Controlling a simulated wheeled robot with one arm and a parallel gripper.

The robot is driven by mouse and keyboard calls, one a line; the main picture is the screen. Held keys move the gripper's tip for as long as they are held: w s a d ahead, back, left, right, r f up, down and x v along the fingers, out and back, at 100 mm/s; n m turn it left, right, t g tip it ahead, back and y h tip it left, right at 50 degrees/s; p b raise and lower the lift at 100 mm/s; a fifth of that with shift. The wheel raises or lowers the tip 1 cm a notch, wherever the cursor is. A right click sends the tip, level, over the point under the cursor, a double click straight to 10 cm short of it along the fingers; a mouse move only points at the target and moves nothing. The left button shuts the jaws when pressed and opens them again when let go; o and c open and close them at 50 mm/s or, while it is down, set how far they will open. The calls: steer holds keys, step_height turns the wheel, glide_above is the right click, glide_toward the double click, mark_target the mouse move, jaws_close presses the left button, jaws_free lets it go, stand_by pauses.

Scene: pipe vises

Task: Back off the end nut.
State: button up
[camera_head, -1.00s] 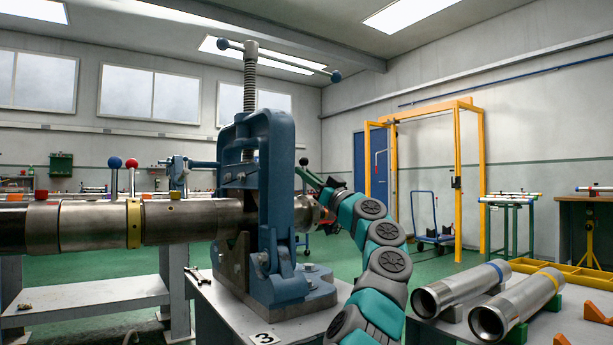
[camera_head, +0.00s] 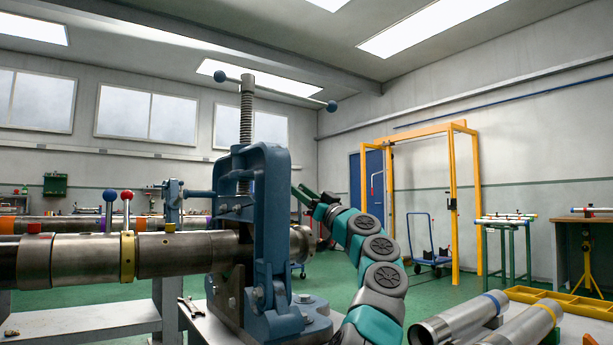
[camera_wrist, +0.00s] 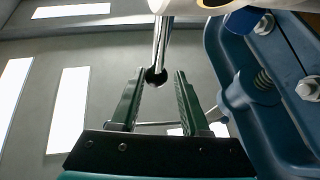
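A long steel pipe (camera_head: 190,252) runs level through a blue vise (camera_head: 268,225). A round metal fitting, likely the end nut (camera_head: 302,243), shows at the right end behind the vise frame. In the wrist view, a pale round end (camera_wrist: 185,5) is cut off at the top edge. A shiny rod with a dark ball end (camera_wrist: 155,77) reaches from it towards my gripper.
The blue vise body (camera_wrist: 245,85) stands close on the right in the wrist view. The vise's screw handle (camera_head: 285,90) spans above. Two loose steel pipes (camera_head: 455,320) lie at the front right. A yellow gantry (camera_head: 450,190) stands at the back.

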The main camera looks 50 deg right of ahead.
steer(key=shift+s+a+b, duration=0.25)
steer(key=shift+a+b, duration=0.1)
steer(key=shift+b, duration=0.1)
steer(key=s+a+r+b, duration=0.1)
steer(key=s+a+b, duration=0.2)
steer(key=s+a, duration=0.7)
steer(key=shift+s+r+b, duration=0.2)
steer(key=shift+s+b, duration=0.1)
steer(key=shift+s, duration=0.45)
